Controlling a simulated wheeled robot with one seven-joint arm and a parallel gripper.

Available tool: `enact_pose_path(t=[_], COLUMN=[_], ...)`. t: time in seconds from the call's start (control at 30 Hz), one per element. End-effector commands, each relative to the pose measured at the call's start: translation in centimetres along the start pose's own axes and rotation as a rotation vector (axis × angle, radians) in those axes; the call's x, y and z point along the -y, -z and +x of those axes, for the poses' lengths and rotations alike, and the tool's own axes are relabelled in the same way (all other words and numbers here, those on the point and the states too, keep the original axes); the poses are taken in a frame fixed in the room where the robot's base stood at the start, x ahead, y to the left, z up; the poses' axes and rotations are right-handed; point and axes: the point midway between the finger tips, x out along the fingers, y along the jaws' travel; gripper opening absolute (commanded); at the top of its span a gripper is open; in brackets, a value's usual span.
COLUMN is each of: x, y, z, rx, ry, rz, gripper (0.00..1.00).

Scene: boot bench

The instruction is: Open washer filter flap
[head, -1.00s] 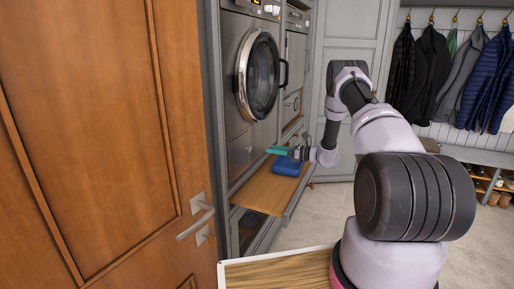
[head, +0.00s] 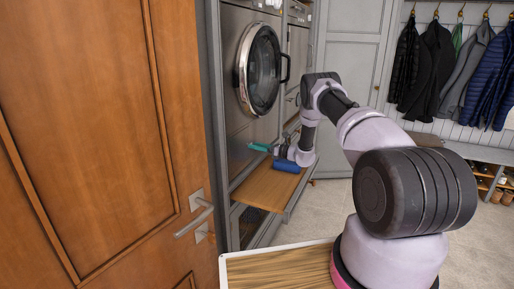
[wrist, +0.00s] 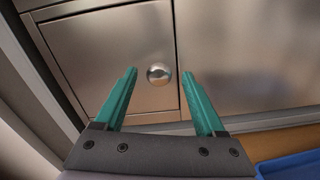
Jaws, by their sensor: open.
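The washer (head: 245,120) is a steel front-loader with a round, closed glass door (head: 262,70). Its filter flap (wrist: 105,50) is a small square steel panel low on the front, with a thin dark seam around it; it looks shut. A round shiny knob (wrist: 158,75) sits near the flap's right edge. My gripper (wrist: 160,73) is open, with its two teal fingers pointing at the panel and the knob showing between the fingertips. Whether the fingertips reach past the knob is unclear. In the head view my gripper (head: 258,147) is close to the washer's lower front.
A wooden pull-out shelf (head: 262,192) lies below my gripper. A blue object (head: 288,165) rests on it, and its corner shows in the wrist view (wrist: 293,166). A brown door (head: 90,140) fills the left. Coats hang at the back right; the floor between is clear.

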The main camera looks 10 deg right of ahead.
Motion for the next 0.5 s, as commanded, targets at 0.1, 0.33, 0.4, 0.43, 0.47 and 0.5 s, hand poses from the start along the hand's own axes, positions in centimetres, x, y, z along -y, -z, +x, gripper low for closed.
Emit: enact_pose_path(t=[0.1,0.33,0.4,0.43,0.47,0.5], x=[0.00,-0.01,-0.02,-0.02,-0.02,-0.02], y=[0.02,0.00,0.00,0.00,0.00,0.00], z=[0.16,0.14,0.14,0.14,0.14,0.13], rx=[0.000,0.000,0.000,0.000,0.000,0.000], ry=[0.000,0.000,0.000,0.000,0.000,0.000], rz=[0.000,0.000,0.000,0.000,0.000,0.000], gripper=[0.72,0.45,0.18,0.07,0.00,0.00])
